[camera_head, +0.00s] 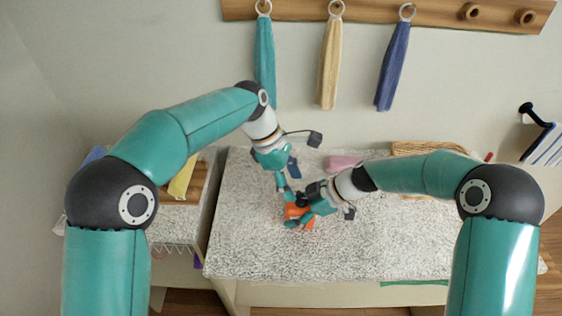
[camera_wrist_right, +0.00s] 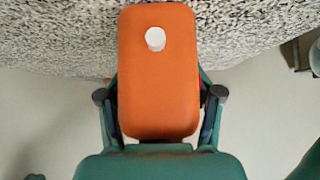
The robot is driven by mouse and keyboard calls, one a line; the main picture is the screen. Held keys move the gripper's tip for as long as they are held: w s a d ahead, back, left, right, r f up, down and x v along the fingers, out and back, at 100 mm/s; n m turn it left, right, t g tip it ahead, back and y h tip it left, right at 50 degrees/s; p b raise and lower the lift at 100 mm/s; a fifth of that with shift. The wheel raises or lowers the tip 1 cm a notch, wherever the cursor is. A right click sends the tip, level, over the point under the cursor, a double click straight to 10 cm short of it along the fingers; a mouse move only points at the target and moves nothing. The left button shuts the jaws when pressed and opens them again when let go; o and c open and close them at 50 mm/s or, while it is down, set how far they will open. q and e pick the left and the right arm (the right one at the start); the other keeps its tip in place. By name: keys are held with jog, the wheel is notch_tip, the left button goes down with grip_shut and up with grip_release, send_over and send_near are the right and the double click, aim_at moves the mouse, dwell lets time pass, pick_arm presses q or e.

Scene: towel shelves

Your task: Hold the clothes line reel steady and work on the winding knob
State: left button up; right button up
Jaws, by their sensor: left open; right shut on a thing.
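The clothes line reel, an orange rounded block (camera_head: 293,210), is over the speckled counter in the head view, partly covered by my grippers. In the right wrist view the reel (camera_wrist_right: 158,90) fills the middle, with a round white knob (camera_wrist_right: 155,38) on its face near the top. My right gripper (camera_wrist_right: 159,96) is shut on the reel, one finger along each side. My left gripper (camera_head: 283,190) is open and comes down from above, close beside the reel. I cannot tell whether it touches the reel. The knob cannot be made out in the head view.
The speckled counter (camera_head: 390,240) is mostly clear at the front and right. A pink folded cloth (camera_head: 343,161) and a woven basket (camera_head: 430,148) are at its back. Towels hang from a wooden rail (camera_head: 390,12). A lower shelf with a yellow cloth (camera_head: 182,181) stands left, across a gap.

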pick_arm(q)
jog(key=v, duration=0.7)
jog(key=shift+r, duration=0.25)
jog(key=shift+a, duration=0.15)
pick_arm(e)
jog(key=o, duration=1.4)
jog(key=shift+c, duration=0.2)
